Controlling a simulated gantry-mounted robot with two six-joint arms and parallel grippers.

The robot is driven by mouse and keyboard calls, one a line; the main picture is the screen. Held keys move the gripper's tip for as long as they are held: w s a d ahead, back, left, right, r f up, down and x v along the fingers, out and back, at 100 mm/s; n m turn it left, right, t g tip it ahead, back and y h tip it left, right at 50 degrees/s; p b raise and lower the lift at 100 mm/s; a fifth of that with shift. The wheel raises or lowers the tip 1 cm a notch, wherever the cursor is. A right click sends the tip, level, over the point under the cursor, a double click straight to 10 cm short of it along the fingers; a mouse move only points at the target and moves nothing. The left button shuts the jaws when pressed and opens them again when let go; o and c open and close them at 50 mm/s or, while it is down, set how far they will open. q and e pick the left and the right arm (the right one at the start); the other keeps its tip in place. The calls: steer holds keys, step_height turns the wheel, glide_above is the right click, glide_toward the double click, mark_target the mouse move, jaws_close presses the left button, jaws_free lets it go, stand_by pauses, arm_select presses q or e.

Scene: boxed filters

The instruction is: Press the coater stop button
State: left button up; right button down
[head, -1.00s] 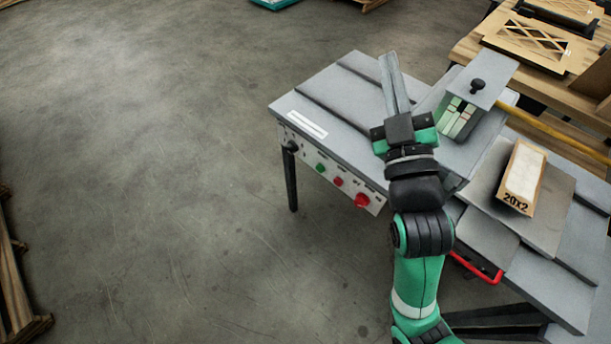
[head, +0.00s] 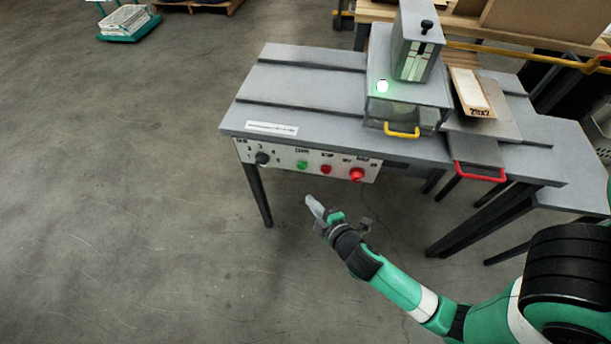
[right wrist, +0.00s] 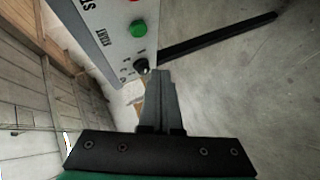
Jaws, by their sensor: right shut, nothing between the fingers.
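The coater (head: 300,90) is a grey table machine with a white control panel (head: 243,150) on its front edge. The panel carries a black knob (head: 262,158), a green button (head: 302,165), a small red stop button (head: 326,169) and a larger red button (head: 356,174). My right gripper (head: 314,206) is shut and empty, in front of and below the panel, apart from the buttons. In the right wrist view, the shut fingers (right wrist: 160,78) show below the knob (right wrist: 141,66) and green button (right wrist: 138,28); a red button is cut off at the top edge. My left gripper is out of view.
A hood with a lit green lamp (head: 382,86) and a yellow handle (head: 402,132) stands on the coater. A filter box (head: 472,92) lies to its right, above a red handle (head: 480,176). The floor (head: 130,220) in front and left is clear.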

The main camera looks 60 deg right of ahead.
mark_target(326, 170)
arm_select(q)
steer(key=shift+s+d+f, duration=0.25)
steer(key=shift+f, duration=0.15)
arm_select(e)
steer(key=s+f, duration=0.1)
steer(key=s+d+f, duration=0.1)
steer(key=shift+s+f+g, duration=0.1)
steer(key=shift+s+g, duration=0.3)
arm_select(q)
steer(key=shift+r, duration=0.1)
arm_select(e)
steer(key=shift+d, duration=0.15)
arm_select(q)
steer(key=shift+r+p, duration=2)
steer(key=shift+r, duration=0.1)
arm_select(e)
steer(key=w+d, duration=0.2)
steer(key=d, duration=0.6)
steer(key=shift+w+d, duration=0.15)
